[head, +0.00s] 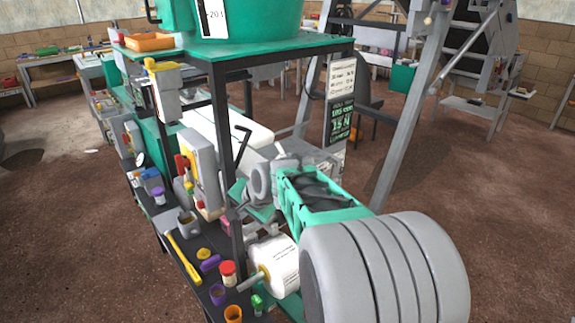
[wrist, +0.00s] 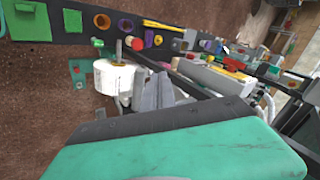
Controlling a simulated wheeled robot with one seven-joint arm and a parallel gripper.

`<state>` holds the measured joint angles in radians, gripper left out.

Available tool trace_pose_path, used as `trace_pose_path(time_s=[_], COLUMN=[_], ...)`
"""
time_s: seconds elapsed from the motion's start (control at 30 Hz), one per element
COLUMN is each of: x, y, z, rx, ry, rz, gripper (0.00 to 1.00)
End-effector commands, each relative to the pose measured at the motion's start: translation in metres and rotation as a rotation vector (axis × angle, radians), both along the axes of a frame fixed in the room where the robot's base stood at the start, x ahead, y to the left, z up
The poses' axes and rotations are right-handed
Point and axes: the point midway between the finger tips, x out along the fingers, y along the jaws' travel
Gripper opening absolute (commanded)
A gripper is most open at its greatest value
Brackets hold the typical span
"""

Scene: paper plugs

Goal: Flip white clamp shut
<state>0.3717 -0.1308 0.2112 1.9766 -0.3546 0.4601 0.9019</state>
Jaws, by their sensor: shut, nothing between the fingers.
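I cannot make out a white clamp for certain in either view. A pale upright block (head: 205,165) with red and yellow parts stands on the black bench. The white roll (head: 272,262) on a spindle is at the bench's near right side; it also shows in the wrist view (wrist: 113,75). My gripper (wrist: 155,92) shows grey, closed fingers just right of the white roll in the wrist view, with nothing visible in them. In the head view my grey ribbed arm covers the lower right, and the fingertips are not clearly visible.
The black bench holds a red jar (head: 228,272), an orange cup (head: 233,314), a purple cup (head: 217,294) and a yellow-handled tool (head: 184,257). A black post (head: 222,110) supports a green shelf (head: 230,47) above. Brown floor (head: 480,180) is open to the right.

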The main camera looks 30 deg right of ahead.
Motion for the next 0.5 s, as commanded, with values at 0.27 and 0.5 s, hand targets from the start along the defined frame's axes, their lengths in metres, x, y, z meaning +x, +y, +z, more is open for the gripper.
trace_pose_path(time_s=[0.27, 0.5], x=[0.107, 0.103], y=[-0.231, -0.289], z=[-0.041, -0.048], rx=[1.0, 1.31], ry=[-0.32, -0.402], rz=[-0.856, -1.003], gripper=[0.0, 0.0])
